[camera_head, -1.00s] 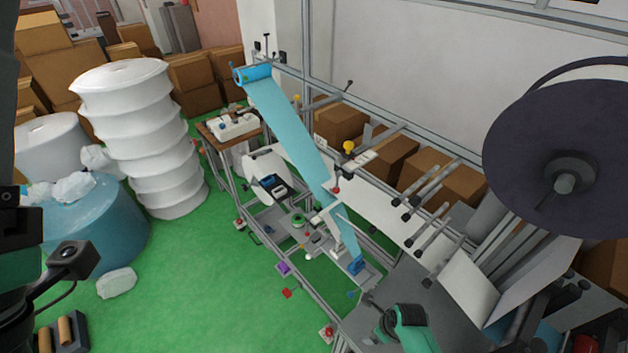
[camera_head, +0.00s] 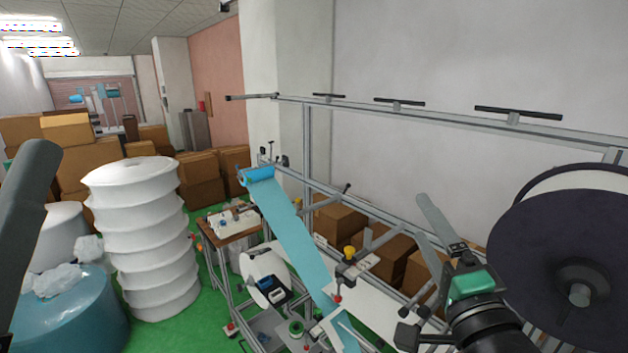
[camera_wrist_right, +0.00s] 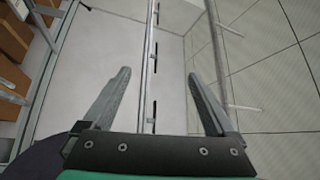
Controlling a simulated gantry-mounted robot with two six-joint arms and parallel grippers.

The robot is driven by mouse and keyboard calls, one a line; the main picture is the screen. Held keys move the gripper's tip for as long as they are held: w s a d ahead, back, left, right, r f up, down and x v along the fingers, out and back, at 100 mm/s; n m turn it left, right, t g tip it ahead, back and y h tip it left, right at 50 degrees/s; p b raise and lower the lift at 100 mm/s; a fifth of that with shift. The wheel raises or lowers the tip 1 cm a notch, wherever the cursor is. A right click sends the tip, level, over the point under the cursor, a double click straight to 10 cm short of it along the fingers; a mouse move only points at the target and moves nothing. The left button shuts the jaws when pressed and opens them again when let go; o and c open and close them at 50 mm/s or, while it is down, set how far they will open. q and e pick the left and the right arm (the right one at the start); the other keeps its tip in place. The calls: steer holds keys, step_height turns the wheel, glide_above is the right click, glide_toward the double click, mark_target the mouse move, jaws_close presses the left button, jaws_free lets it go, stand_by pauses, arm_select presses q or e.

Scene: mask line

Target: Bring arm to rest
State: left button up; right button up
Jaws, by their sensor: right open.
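My right gripper (camera_head: 421,216) is raised at the right of the head view, in front of the frame rails and left of the dark reel. Its two grey fingers point up and away. In the right wrist view the right gripper (camera_wrist_right: 158,75) is open, with its fingers wide apart and nothing between them. It faces a pale wall and the ceiling. A dark link of my left arm (camera_head: 27,215) shows at the left edge of the head view. My left gripper is outside the frames.
A large dark reel (camera_head: 545,255) stands close right of the right gripper. A blue film strip (camera_head: 295,232) runs down the mask line below left. A metal rail (camera_head: 440,117) crosses the wall above. White rolls (camera_head: 145,240) and cardboard boxes (camera_head: 90,160) stand left. Green floor lies between.

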steer(key=s+d+r+n+t, duration=0.1)
steer(key=s+r+n+t, duration=0.6)
steer(key=s+r+n, duration=0.8)
steer(key=s, duration=0.4)
steer(key=shift+s+r, duration=0.3)
steer(key=shift+r, duration=0.05)
